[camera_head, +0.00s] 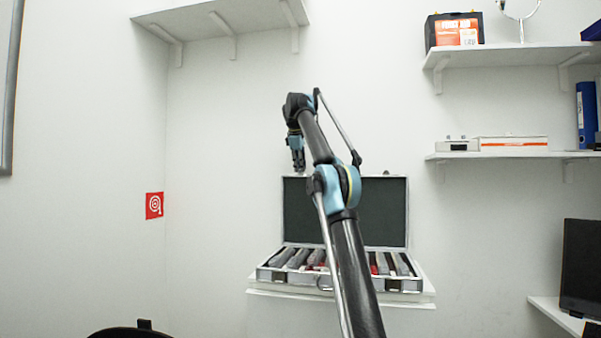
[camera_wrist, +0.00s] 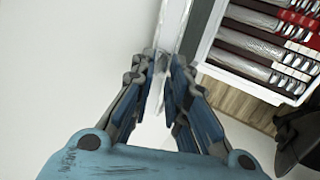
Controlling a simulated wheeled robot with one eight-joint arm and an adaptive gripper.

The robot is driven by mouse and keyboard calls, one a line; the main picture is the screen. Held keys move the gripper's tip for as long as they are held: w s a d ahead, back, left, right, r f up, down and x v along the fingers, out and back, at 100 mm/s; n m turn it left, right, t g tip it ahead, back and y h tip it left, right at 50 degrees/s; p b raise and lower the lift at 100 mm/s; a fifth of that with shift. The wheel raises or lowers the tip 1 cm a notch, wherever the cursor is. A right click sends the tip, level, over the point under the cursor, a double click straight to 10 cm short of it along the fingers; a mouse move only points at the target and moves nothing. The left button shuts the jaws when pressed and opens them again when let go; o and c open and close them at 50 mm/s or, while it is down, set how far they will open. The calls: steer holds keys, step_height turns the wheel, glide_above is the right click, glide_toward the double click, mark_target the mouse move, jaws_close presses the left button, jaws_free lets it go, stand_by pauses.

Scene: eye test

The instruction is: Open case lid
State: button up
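The case (camera_head: 385,284) is a silver-edged box on a white shelf, and its lid (camera_head: 385,210) stands open, roughly upright, with a dark lining. Part of the case also shows in the wrist view (camera_wrist: 222,72), at the upper right. My gripper (camera_head: 299,168) is at the top left edge of the lid, pointing down. In the wrist view, its two fingertips (camera_wrist: 162,62) are close together by the pale lid edge (camera_wrist: 176,22). I cannot tell whether they grip that edge or only stand beside it. My arm hides the middle of the case.
Several dark and silver tools with red parts lie in rows in the case. The white shelf (camera_head: 410,301) under it is narrow. Wall shelves at right hold an orange-black box (camera_head: 457,30), a flat white box (camera_head: 513,143) and a blue binder (camera_head: 587,114).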

steer(key=s+a+r, duration=0.1)
steer(key=s+a, duration=0.2)
steer(key=s, duration=0.9)
steer(key=shift+a, duration=0.15)
stand_by(0.5)
steer(key=shift+s+r, duration=0.1)
